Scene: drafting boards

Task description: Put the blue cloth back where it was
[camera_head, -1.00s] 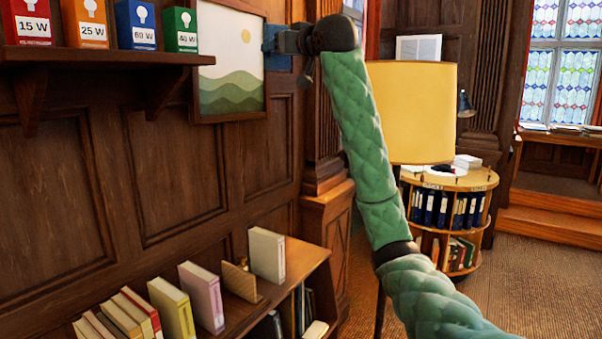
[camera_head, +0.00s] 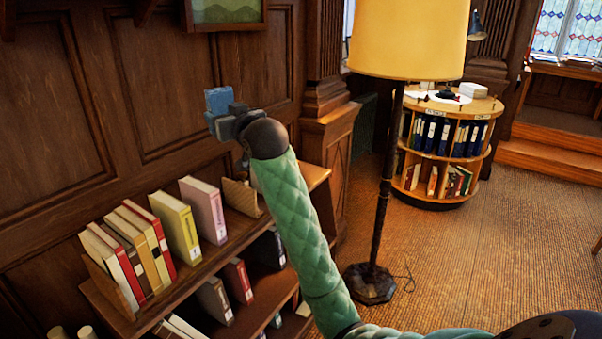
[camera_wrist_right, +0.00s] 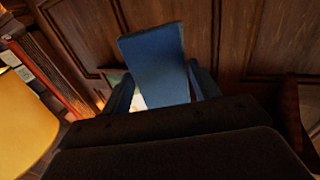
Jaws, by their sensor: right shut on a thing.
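The blue cloth (camera_head: 217,100) is in my right gripper (camera_head: 229,116), up in the air above the low bookcase and in front of the wood panelling. In the right wrist view the cloth (camera_wrist_right: 154,58) shows as a flat blue piece standing out between the two fingers (camera_wrist_right: 163,92). The gripper is shut on it. Its lower part is hidden by the gripper. My left gripper is in neither view.
A yellow floor lamp (camera_head: 408,38) and a round book stand (camera_head: 452,148) are to the right. Carpet (camera_head: 465,260) is open there.

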